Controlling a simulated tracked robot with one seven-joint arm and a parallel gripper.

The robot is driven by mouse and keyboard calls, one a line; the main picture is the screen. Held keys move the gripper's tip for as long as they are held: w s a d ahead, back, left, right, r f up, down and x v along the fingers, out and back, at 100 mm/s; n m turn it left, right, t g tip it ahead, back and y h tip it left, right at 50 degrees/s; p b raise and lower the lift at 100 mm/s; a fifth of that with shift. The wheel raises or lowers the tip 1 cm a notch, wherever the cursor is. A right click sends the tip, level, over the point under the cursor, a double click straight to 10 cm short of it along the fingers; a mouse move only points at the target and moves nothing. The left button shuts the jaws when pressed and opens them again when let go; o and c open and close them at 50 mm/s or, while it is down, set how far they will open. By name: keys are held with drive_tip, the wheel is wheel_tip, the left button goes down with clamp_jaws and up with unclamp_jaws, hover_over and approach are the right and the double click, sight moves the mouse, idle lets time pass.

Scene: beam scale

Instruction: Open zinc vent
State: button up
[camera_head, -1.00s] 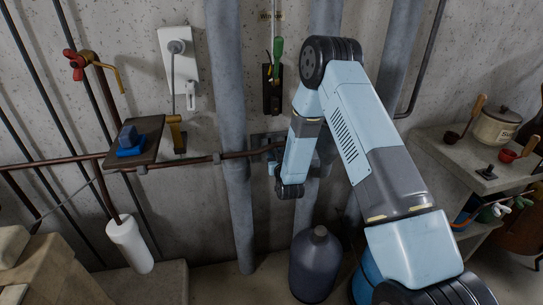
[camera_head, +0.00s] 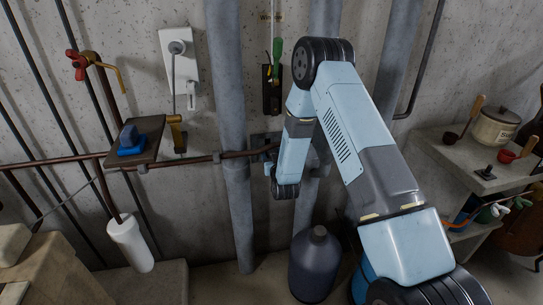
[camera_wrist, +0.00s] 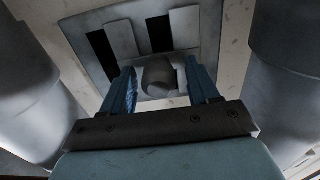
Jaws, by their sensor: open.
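The zinc vent is a grey metal plate with light slats (camera_wrist: 124,38) and dark open slots between some of them. A round grey knob (camera_wrist: 159,76) sticks out at its lower middle. In the wrist view my gripper (camera_wrist: 162,83) is open, with one blue finger on each side of the knob. I cannot tell whether the fingers touch it. In the head view only a dark corner of the vent (camera_head: 261,139) shows on the wall, behind a grey pipe and my arm. My gripper is mostly hidden there by my own wrist.
Thick grey vertical pipes (camera_head: 231,120) stand close on both sides of the vent. A thin copper pipe (camera_head: 200,160) runs along the wall. A dark bottle (camera_head: 315,262) stands below. A stone shelf (camera_head: 455,160) with a pot is at right, a small wooden shelf (camera_head: 150,140) at left.

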drive_tip(key=s+d, duration=0.2)
drive_tip(key=s, duration=1.1)
drive_tip(key=shift+s+d, duration=0.25)
drive_tip(key=shift+d, duration=0.1)
drive_tip(key=shift+f, duration=0.1)
